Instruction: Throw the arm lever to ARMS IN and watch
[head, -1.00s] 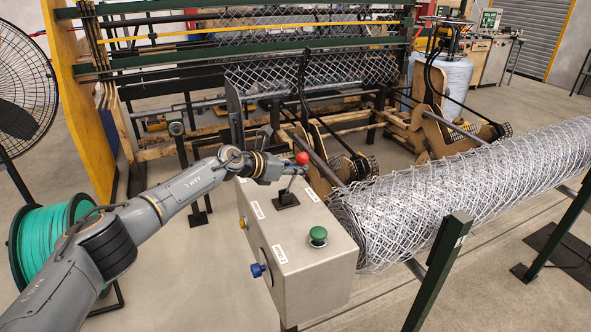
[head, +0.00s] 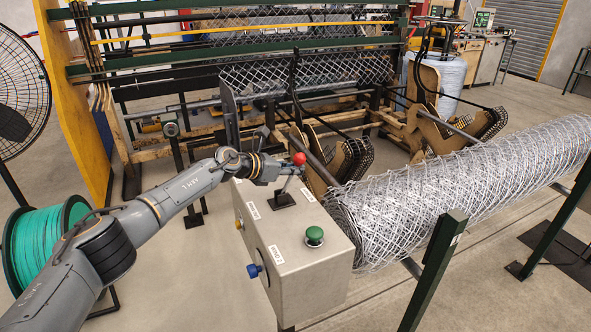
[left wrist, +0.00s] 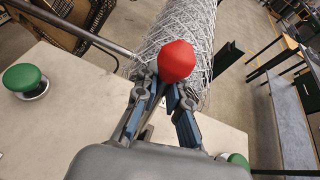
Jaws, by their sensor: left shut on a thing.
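The arm lever has a red ball knob (head: 298,158) and a dark base (head: 281,200) on top of a grey control box (head: 318,258). My left gripper (head: 285,170) is shut on the lever just below the knob. In the left wrist view, the fingers (left wrist: 166,88) close around the lever shaft, and the red knob (left wrist: 176,60) stands out past the fingertips. The lever's labels are too small to read. The machine's brown curved arms (head: 318,170) stand behind the box, beside the mesh roll, with more arms (head: 436,130) farther right. My right gripper is not in view.
A green wire spool (head: 45,250) and fan (head: 18,110) stand left.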

